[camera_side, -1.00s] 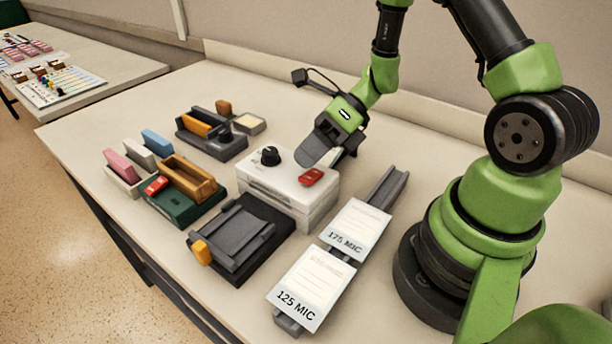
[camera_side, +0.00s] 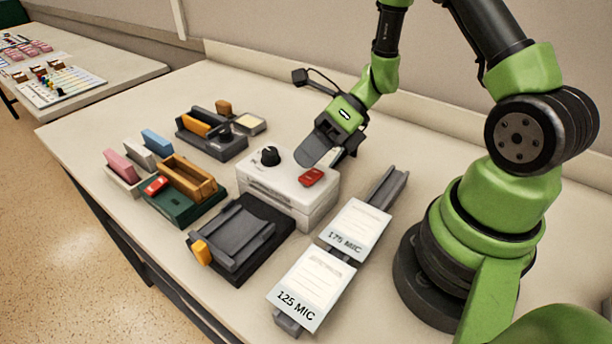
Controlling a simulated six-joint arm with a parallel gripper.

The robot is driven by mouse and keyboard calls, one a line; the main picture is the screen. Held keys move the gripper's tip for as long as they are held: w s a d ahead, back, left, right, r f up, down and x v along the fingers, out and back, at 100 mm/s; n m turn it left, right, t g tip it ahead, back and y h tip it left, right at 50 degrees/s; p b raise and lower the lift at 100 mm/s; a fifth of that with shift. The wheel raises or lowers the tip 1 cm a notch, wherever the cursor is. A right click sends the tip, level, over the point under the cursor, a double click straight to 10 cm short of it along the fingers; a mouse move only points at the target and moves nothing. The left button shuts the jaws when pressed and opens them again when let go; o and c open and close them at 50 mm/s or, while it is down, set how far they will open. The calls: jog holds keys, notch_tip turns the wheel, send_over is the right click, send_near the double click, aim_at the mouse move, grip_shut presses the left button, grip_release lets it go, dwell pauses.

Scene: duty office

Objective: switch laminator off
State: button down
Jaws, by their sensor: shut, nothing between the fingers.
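The laminator (camera_side: 280,195) is a white box in the middle of the table. On its top are a black round knob (camera_side: 270,156) at the left and a red rocker switch (camera_side: 311,177) at the front right. My gripper (camera_side: 309,163) is shut and empty, with its fingertips just above the laminator's top, behind the red switch and right of the knob. I cannot tell whether the tips touch the top. The switch shows clear of the fingers, but its on or off position is too small to read.
Pouch cards marked 175 MIC (camera_side: 357,227) and 125 MIC (camera_side: 311,286) lie on a dark rack at the right. A black-grey device with an orange handle (camera_side: 240,238) is in front. A green-based wooden holder (camera_side: 185,198) and a dark stapler-like device (camera_side: 211,136) stand left.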

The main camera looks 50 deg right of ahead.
aim_at(311, 172)
jog(key=shift+f, duration=0.2)
jog(key=shift+a+f, duration=0.1)
jog(key=shift+f, duration=0.15)
jog(key=shift+f, duration=0.35)
dwell(0.5)
jog(key=shift+r, duration=0.1)
jog(key=shift+r, duration=0.7)
jog(key=shift+r, duration=0.1)
jog(key=shift+d+r, duration=0.25)
jog(key=shift+r, duration=0.95)
jog(key=shift+d+r, duration=0.25)
jog(key=shift+r, duration=0.9)
jog(key=shift+r, duration=0.1)
